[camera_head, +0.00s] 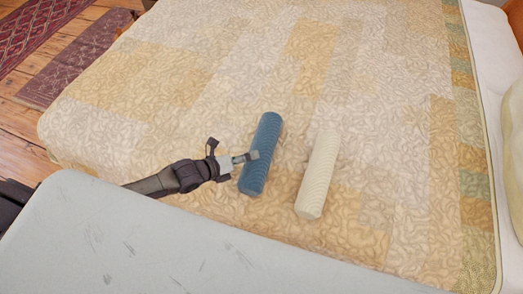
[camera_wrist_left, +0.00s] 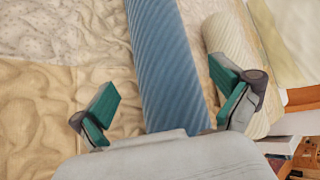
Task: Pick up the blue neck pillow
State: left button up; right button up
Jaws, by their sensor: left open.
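The blue neck pillow (camera_head: 262,150) is a ribbed cylinder lying on the quilted bed. In the left wrist view the blue pillow (camera_wrist_left: 167,65) runs between the two open fingers of the left gripper (camera_wrist_left: 165,105). The left finger stands apart from it over the quilt; the right finger is close to its right edge. I cannot tell whether that finger touches it. My right gripper is not in view.
A cream ribbed bolster (camera_head: 318,175) lies just right of the blue pillow, with a narrow gap; it also shows in the left wrist view (camera_wrist_left: 232,45). The patchwork quilt (camera_head: 190,75) is clear behind. Red patterned rugs (camera_head: 42,32) lie on the wooden floor at upper left.

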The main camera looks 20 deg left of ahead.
aim_at(262, 151)
pick_arm(q)
jog(key=x, duration=0.4)
jog(key=shift+w+d, duration=0.2)
jog(key=c, duration=1.2)
jog(key=shift+c, duration=0.7)
jog(key=shift+r, duration=0.15)
